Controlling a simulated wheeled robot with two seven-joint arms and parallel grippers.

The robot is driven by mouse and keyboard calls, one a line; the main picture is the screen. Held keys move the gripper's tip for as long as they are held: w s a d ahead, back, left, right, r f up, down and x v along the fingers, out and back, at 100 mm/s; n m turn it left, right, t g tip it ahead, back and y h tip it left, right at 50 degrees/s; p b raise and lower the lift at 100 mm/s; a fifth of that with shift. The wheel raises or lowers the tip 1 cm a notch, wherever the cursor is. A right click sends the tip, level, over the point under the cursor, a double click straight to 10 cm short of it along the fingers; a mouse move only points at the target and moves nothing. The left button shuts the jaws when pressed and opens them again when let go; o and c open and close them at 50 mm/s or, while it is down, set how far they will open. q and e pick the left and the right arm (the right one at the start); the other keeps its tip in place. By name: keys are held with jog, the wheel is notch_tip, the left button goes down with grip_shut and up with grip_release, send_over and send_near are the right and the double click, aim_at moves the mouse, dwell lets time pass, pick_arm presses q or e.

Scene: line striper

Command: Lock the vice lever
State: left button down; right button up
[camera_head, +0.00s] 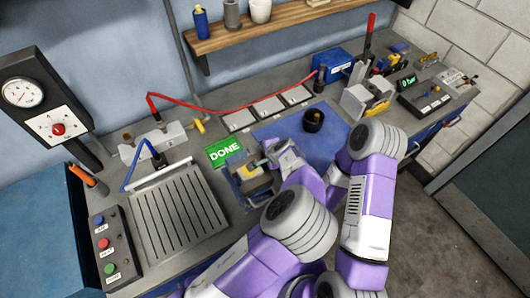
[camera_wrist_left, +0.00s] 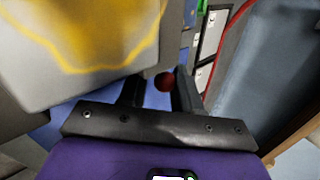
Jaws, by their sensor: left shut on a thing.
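The vice (camera_head: 256,186) is a small grey block with yellow on it, on the bench beside the blue mat. My left gripper (camera_head: 273,158) is at its far right side, partly hidden by my own wrist. In the left wrist view, a dark red round knob (camera_wrist_left: 165,81) shows between the two fingers of my left gripper (camera_wrist_left: 160,92), which is shut on it; I take it for the lever's end. The rest of the lever is hidden. A large grey and yellow block (camera_wrist_left: 85,40) fills the upper left there, very close. My right gripper does not show.
A green DONE sign (camera_head: 224,151) stands just behind the vice. A dark cup (camera_head: 313,119) stands on the blue mat (camera_head: 283,129). A grooved plate (camera_head: 180,212) and a button panel (camera_head: 109,248) are at left. A grey and yellow fixture (camera_head: 366,97) stands at right.

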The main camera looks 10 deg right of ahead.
pick_arm(q)
jog(key=shift+w+a, duration=0.2)
jog(key=shift+a, duration=0.1)
jog(key=c, duration=1.2)
grip_release()
jog(key=o, duration=0.4)
jog(key=shift+w+f, duration=0.1)
jog(key=shift+w, duration=0.1)
jog(key=shift+o, duration=0.2)
jog(key=shift+s+d+r, duration=0.2)
jog(key=shift+s+r, duration=0.05)
jog(key=shift+s, duration=0.05)
jog(key=v, duration=0.7)
